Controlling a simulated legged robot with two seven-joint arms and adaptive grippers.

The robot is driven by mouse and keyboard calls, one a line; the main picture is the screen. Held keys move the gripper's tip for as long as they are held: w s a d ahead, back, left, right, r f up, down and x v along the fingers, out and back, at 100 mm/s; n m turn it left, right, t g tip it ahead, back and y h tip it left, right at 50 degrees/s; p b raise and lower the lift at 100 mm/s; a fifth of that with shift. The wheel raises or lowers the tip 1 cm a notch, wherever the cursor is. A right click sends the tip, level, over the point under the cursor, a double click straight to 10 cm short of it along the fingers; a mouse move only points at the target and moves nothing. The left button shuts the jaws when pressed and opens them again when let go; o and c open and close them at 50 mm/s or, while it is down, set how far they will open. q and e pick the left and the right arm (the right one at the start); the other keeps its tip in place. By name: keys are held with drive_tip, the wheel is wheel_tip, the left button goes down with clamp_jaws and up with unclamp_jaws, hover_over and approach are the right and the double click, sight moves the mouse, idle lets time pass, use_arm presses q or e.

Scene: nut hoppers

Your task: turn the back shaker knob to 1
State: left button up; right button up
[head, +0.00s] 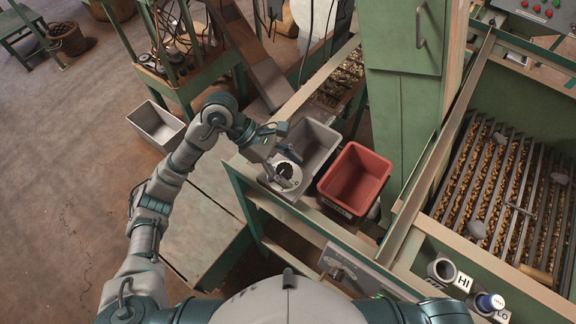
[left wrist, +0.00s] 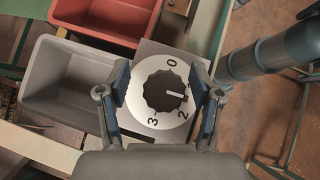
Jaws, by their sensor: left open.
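A black fluted knob (left wrist: 165,91) sits on a round white dial on a grey plate (left wrist: 152,50). The dial reads 0 at the top, 2 at lower right and 3 at lower left; I cannot clearly read a 1. The knob's white line points right, between 0 and 2. My left gripper (left wrist: 165,104) is open, with one finger on either side of the dial; contact with the knob cannot be told. In the head view the dial (head: 291,183) is partly hidden under my left gripper (head: 283,165). My right gripper is not in view.
A grey bin (head: 318,137) and a red bin (head: 357,178) stand beside the dial. Another control panel (head: 350,268) is on the front face. A nut-filled slatted bed (head: 500,190) is at right, near HI and LO labels. A green cabinet (head: 405,120) rises behind.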

use_arm(q)
drive_tip(key=c, duration=0.3)
drive_tip(key=shift+s+a, duration=0.1)
drive_tip(key=shift+a, duration=0.3)
drive_tip(key=c, duration=0.8)
drive_tip(key=shift+c, duration=0.2)
drive_tip(key=n+t+b, duration=0.1)
drive_tip(key=b, duration=0.1)
drive_tip(key=n+t+b, duration=0.1)
drive_tip(key=n+b, duration=0.1)
drive_tip(key=shift+f+t+h, duration=0.3)
drive_tip(key=n+t, duration=0.1)
drive_tip(key=n+b, duration=0.1)
drive_tip(key=shift+r+n+t, duration=0.25)
drive_tip(key=shift+n+t, duration=0.05)
drive_tip(key=shift+t, duration=0.1)
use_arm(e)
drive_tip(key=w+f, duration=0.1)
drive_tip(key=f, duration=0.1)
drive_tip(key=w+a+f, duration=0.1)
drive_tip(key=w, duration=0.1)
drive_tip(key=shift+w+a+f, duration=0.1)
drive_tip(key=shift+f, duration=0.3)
